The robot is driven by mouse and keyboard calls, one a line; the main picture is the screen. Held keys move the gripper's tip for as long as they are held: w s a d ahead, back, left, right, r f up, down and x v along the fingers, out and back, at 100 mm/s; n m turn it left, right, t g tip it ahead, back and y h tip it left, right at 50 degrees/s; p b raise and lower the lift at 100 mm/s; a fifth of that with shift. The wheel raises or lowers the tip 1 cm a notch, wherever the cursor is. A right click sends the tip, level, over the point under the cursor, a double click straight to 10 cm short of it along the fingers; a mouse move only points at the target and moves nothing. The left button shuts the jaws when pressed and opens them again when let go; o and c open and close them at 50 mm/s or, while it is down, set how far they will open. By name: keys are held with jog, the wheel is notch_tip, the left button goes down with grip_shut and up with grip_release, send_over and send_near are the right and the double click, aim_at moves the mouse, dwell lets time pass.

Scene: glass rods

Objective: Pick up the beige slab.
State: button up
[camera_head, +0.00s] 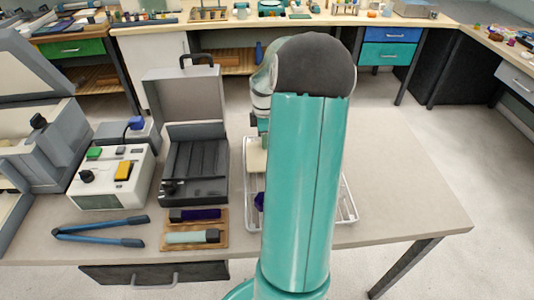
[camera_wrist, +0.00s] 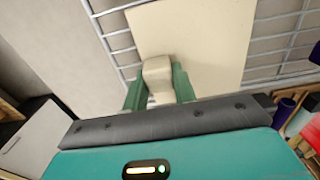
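The beige slab (camera_head: 256,157) shows in the head view at the left side of a white wire rack, partly hidden by my arm. In the wrist view the slab (camera_wrist: 205,40) is a broad flat cream plate against the rack's wires. A paler rounded block (camera_wrist: 157,74) stands out at its lower edge and looks like part of it. My gripper (camera_wrist: 158,90) has its two green fingers on either side of this block, seemingly touching it. In the head view the gripper (camera_head: 263,125) is just above the slab, mostly hidden behind my arm.
The white wire rack (camera_head: 347,208) stands on the table, with a purple thing (camera_head: 259,201) in it. Left of it are an open grey case (camera_head: 195,165), a wooden tray (camera_head: 222,226), blue tongs (camera_head: 100,231) and a white device (camera_head: 110,180). The table's right side is clear.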

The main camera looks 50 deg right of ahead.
grip_shut()
jog(key=shift+r, duration=0.1)
